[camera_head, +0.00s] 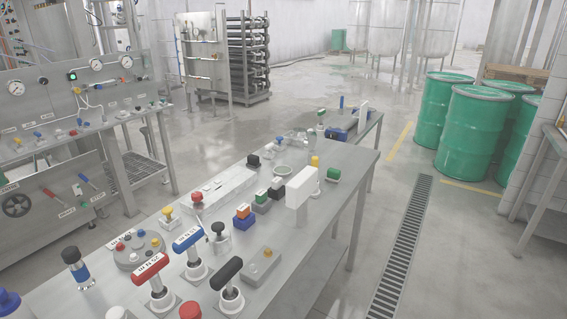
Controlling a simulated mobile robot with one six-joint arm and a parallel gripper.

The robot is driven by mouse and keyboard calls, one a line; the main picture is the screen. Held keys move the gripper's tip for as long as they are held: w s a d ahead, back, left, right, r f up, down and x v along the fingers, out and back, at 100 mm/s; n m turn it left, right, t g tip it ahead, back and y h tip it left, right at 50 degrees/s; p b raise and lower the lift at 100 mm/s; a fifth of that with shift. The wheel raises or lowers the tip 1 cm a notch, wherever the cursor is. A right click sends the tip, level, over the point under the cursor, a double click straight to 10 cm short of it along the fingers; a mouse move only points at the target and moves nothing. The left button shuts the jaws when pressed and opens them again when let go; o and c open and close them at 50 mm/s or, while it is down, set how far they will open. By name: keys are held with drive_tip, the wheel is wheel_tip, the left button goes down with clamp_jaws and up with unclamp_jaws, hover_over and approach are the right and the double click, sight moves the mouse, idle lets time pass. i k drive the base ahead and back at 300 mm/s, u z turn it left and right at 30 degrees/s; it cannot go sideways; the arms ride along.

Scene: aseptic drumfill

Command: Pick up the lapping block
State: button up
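I cannot tell for certain which thing is the lapping block. Several small blocks stand on the long steel bench (305,245). Among them are a tall white block (300,187), a black block (253,161), a green block (333,174) and an orange-and-blue block (243,212). A green-topped grey block (261,198) and another dark block (276,188) stand close together left of the white one. A low grey block (263,264) with a yellow spot on top lies nearer the front. My gripper is not in view.
T-handled valves in red (150,270), blue (187,240) and black (226,272) rise from the bench's near part. Green drums (471,122) stand at right beyond a floor grate (401,250). A gauge panel (70,90) stands at left. The floor right of the bench is open.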

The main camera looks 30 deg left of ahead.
sight(253, 161)
drive_tip(key=z, duration=0.6)
drive_tip(key=i, duration=2.75)
drive_tip(key=u, duration=0.55)
